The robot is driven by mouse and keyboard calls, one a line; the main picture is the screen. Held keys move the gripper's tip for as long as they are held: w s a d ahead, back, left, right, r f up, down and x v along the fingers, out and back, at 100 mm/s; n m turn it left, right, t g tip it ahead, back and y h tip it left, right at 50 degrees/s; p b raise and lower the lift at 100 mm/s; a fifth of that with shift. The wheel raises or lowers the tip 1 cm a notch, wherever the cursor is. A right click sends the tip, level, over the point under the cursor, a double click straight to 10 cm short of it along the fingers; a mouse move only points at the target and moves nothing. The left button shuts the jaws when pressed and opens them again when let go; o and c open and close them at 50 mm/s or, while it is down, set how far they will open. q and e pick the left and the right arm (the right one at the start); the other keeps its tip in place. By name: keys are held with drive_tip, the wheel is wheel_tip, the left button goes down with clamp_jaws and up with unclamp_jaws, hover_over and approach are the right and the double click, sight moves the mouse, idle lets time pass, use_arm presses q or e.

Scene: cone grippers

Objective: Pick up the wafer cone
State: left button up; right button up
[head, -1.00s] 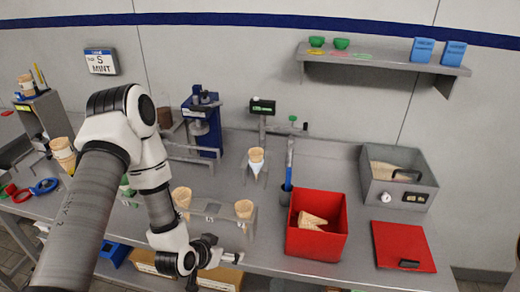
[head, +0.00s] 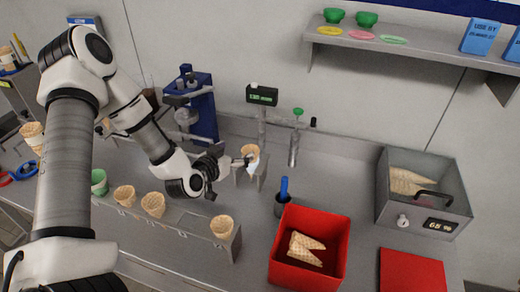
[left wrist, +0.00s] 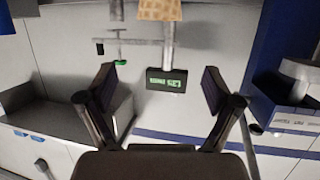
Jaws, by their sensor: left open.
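A wafer cone (head: 251,153) with a pale sleeve stands upright in a small metal stand near the back of the counter. My left gripper (head: 243,162) is open, with its fingers right by this cone; I cannot tell whether they touch it. In the left wrist view my left gripper (left wrist: 157,82) is spread with nothing between its fingers. A tan waffle-patterned piece (left wrist: 161,9) shows beyond them at the top edge, partly cut off. My right gripper is not in view.
A metal rack (head: 190,229) at the front holds several cones. A red bin (head: 332,262) holds wafer cones, and a grey lidded box (head: 440,190) stands right. A blue machine (head: 204,112) and a dark display (head: 262,95) stand behind. The shelf (head: 410,47) overhangs upper right.

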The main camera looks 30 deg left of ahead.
sight(250, 150)
use_arm(q)
drive_tip(key=f+b, duration=0.1)
drive_tip(key=f, duration=0.1)
drive_tip(key=f+b, duration=0.1)
drive_tip(key=f, duration=0.1)
drive_tip(key=shift+w+b, duration=0.3)
drive_tip(key=shift+w, duration=0.1)
drive_tip(key=p+x, duration=0.1)
drive_tip(key=x, duration=0.6)
drive_tip(key=shift+w+d+p, duration=0.15)
drive_tip(key=shift+p, duration=0.25)
drive_tip(key=c, duration=0.8)
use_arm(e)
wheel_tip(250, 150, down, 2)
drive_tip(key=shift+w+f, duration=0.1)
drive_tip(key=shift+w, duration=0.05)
use_arm(q)
drive_tip(key=shift+c, duration=0.2)
